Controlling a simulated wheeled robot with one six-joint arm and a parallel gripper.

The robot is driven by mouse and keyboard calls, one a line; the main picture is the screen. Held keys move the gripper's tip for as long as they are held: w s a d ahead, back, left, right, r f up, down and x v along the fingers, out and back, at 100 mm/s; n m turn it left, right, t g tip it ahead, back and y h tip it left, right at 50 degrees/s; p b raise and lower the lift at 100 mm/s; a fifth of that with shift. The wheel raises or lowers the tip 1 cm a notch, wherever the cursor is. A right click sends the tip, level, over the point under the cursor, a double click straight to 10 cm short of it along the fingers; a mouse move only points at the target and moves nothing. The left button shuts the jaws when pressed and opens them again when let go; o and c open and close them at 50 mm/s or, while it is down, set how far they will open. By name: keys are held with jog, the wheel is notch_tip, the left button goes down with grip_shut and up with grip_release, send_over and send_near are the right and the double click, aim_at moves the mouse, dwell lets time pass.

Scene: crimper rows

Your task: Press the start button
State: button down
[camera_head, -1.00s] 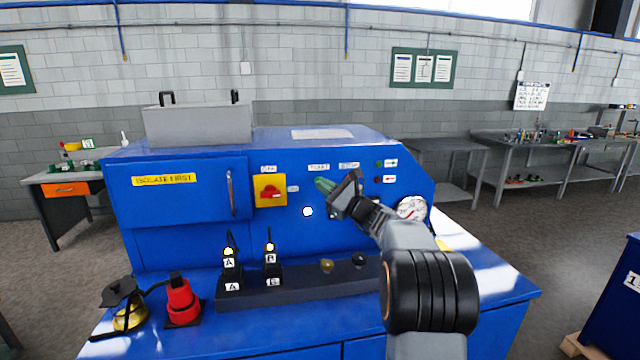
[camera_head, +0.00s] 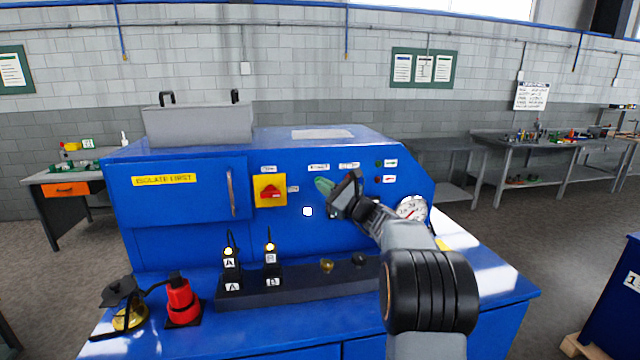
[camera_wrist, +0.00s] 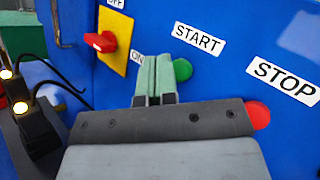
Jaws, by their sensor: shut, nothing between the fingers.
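The green start button (camera_wrist: 183,69) is on the blue panel below the START label (camera_wrist: 198,39) in the wrist view, partly covered by my fingers. My gripper (camera_wrist: 153,62) is shut and empty, with its green fingertips pointing at the panel just left of the button. I cannot tell whether they touch it. The red stop button (camera_wrist: 258,115) is below the STOP label (camera_wrist: 284,80), right of my gripper.
A red rotary switch (camera_head: 270,191) on a yellow plate is left of my gripper. A gauge (camera_head: 411,208) is to the right. Two black units with lit tops, marked A (camera_head: 230,263) and B (camera_head: 270,258), stand on a dark rail below. A red device (camera_head: 181,297) stands at lower left.

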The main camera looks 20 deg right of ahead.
jog(key=shift+w, duration=0.15)
jog(key=shift+w+d, duration=0.1)
jog(key=shift+w, duration=0.15)
jog(key=shift+w+d, duration=0.1)
jog(key=shift+w, duration=0.35)
dwell(0.8)
dwell(0.4)
jog(key=shift+s+a+b, duration=0.2)
jog(key=shift+s+b, duration=0.45)
jog(key=shift+s, duration=0.25)
jog(key=shift+s+a+b, duration=0.25)
jog(key=shift+s+b, duration=0.6)
jog(key=shift+s, duration=0.4)
jog(key=shift+s+a+b, duration=0.25)
jog(key=shift+s+b, duration=0.6)
jog(key=shift+s, duration=0.35)
